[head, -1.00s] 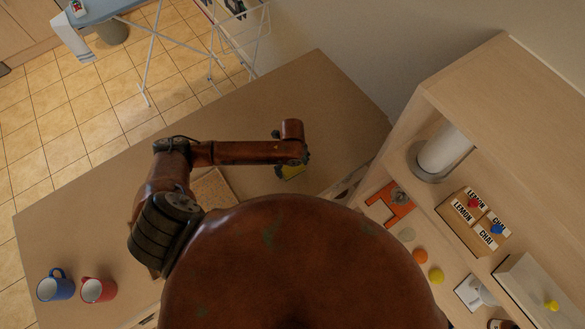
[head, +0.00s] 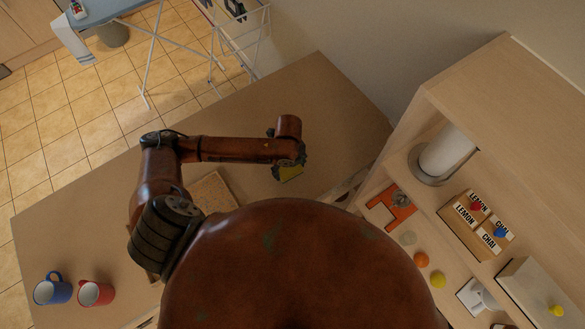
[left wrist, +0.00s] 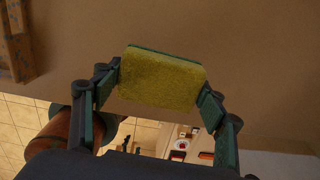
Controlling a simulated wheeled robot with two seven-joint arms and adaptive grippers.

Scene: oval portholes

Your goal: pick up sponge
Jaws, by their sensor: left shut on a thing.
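The sponge is a yellow block with a green layer along one side. In the left wrist view the sponge (left wrist: 162,78) sits between the two fingers of my left gripper (left wrist: 160,85), with a finger against each end. The left gripper is shut on the sponge. From the head view I cannot tell its height above the table. My right gripper is not in view.
A blue mug (head: 52,290) and a red mug (head: 95,293) stand at the table's left end. A wooden board (head: 213,188) lies left of the gripper. A wooden shelf unit (head: 440,110) borders the table on the right. The table's far part is clear.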

